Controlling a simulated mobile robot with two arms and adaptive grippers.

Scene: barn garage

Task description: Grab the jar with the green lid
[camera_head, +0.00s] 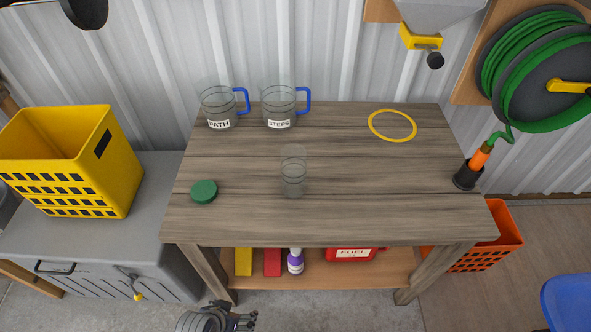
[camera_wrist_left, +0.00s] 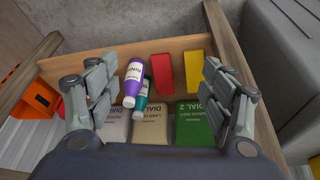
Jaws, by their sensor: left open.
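A clear glass jar (camera_head: 293,178) stands upright near the middle of the wooden table (camera_head: 400,205); I see no green on it. A round green lid (camera_head: 204,191) lies to its left near the table's left edge; I see no jar body under it. My left gripper (camera_head: 238,319) is at the bottom of the head view, in front of the table and well away from the jar. In the left wrist view it is open and empty (camera_wrist_left: 158,95), with its fingers spread over the lower shelf. My right gripper does not show.
Two clear mugs with blue handles, PATH (camera_head: 219,108) and STEPS (camera_head: 280,108), stand at the back. A yellow ring (camera_head: 392,125) lies at back right. The lower shelf holds a purple bottle (camera_wrist_left: 134,78), red box (camera_wrist_left: 163,73), yellow box (camera_wrist_left: 193,72) and bags. The table's front right is clear.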

